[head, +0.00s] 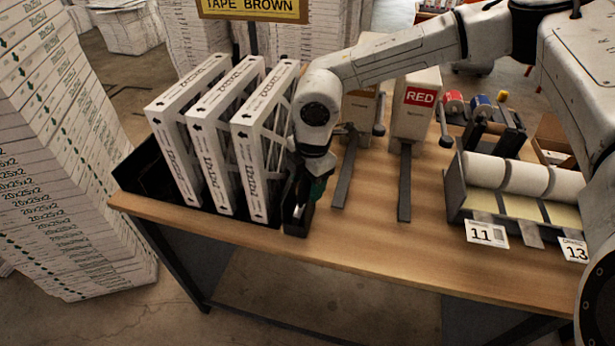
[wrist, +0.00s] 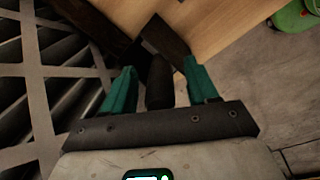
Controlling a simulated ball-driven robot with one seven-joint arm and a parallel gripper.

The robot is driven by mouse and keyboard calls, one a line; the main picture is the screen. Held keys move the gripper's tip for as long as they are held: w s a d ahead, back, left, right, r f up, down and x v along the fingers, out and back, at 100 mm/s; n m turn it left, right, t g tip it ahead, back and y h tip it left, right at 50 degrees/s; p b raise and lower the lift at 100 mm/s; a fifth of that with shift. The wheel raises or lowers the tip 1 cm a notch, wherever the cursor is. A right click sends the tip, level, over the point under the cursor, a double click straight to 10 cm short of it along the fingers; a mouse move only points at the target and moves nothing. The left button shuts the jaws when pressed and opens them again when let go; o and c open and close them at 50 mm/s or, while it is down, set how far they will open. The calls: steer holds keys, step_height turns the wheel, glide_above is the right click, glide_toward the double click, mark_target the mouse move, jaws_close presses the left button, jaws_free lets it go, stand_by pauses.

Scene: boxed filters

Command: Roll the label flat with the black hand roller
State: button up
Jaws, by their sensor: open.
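My gripper (head: 308,196) points down at the table's front edge, just right of the rightmost boxed filter (head: 262,150). In the wrist view my gripper (wrist: 159,66) has its green fingers apart. A black, rounded, handle-like piece (wrist: 160,82) stands between them, with a gap on each side; it looks like the hand roller's handle, but the rest is hidden. A small black open holder (head: 297,222) sits under the gripper in the head view. I cannot make out which label is the one to roll flat.
Several boxed filters stand upright in a black tray (head: 138,178) at the left. Two dark bars (head: 404,190) lie right of my gripper. A rack of white rolls (head: 450,200) carries tags 11 and 13. A box marked RED (head: 415,112) stands behind. The front middle of the table (head: 360,240) is clear.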

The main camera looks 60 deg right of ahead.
steer(key=shift+c, duration=0.4)
jaws_close()
steer(key=c, duration=0.6)
jaws_free()
jaws_close()
steer(key=shift+s+d+r, duration=0.1)
steer(key=shift+s+r, duration=0.05)
steer(key=shift+r, duration=0.15)
step_height(320, 180, up, 13)
steer(key=p, duration=0.4)
